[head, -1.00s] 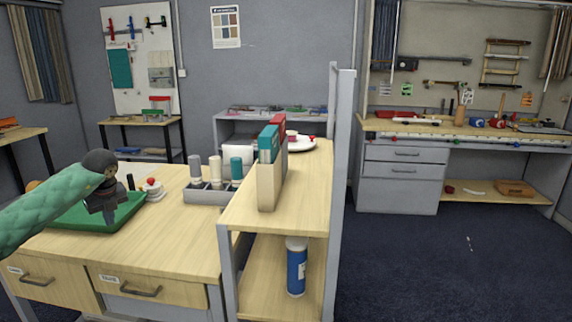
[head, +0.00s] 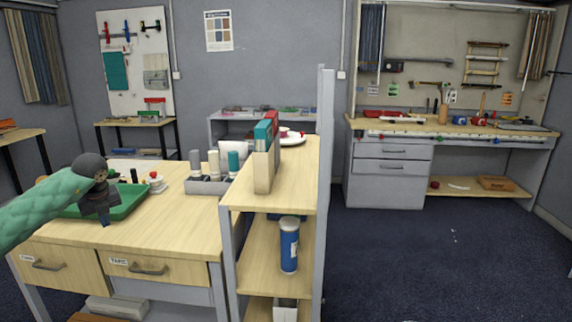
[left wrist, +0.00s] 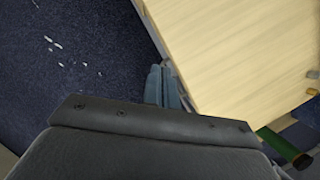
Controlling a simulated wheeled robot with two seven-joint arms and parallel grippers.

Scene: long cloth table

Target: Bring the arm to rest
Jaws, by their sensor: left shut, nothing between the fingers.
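My left arm, in a green quilted sleeve, comes in from the left in the head view. Its dark gripper (head: 104,215) points down in front of the green tray (head: 130,203) over the wooden table (head: 165,228). In the left wrist view the fingers (left wrist: 163,88) are together with nothing between them, beside the table edge and above the dark blue floor. My right gripper shows in neither view.
A shelf unit (head: 285,190) stands at the table's right end, with a binder holder (head: 263,170) on top and a blue canister (head: 289,246) below. A grey rack (head: 208,186) of bottles stands on the table. The floor (head: 430,260) to the right is clear.

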